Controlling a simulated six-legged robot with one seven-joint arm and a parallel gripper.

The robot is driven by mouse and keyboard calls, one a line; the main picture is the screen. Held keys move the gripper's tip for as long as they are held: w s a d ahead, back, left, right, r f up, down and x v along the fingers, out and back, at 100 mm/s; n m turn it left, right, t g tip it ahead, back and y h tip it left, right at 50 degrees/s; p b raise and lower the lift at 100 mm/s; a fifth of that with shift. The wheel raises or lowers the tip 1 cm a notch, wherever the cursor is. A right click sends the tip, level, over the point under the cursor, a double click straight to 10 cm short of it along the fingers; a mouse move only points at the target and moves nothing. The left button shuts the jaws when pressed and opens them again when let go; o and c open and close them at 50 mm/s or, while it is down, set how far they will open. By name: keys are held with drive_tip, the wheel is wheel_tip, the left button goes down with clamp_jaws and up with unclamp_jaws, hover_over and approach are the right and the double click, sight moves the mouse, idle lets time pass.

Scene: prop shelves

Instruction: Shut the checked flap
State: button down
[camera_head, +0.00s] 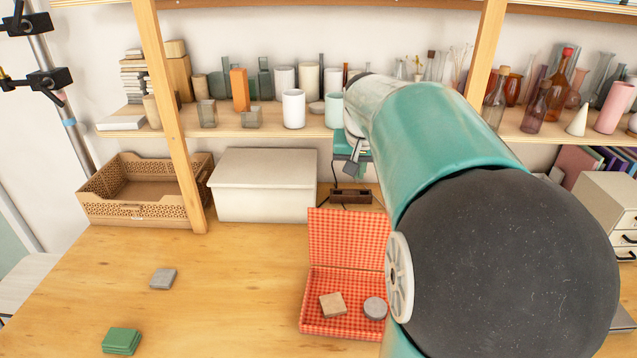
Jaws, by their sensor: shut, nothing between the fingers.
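The checked flap (346,240) is the red-and-white checked lid of a shallow box. It stands raised, roughly upright, along the back edge of the checked box base (312,318). The box is open. A tan block (333,305) and a grey round piece (375,308) lie inside it. My gripper (352,170) is small in view beyond the flap, above the back of the table. It is shut and empty, and appears apart from the flap. My arm hides the right edge of the flap and box.
A white lidded box (264,185) and a brown perforated crate (140,212) stand at the back left. A dark brown holder (350,197) sits behind the flap. A grey tile (162,278) and green tiles (122,341) lie left on otherwise clear table. A wooden post (170,110) rises at left.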

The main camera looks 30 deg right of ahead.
drive_tip(key=f, duration=0.3)
drive_tip(key=d+f, duration=0.1)
drive_tip(key=f, duration=0.5)
drive_tip(key=shift+d+f, duration=0.2)
drive_tip(key=shift+f, duration=0.05)
idle(0.4)
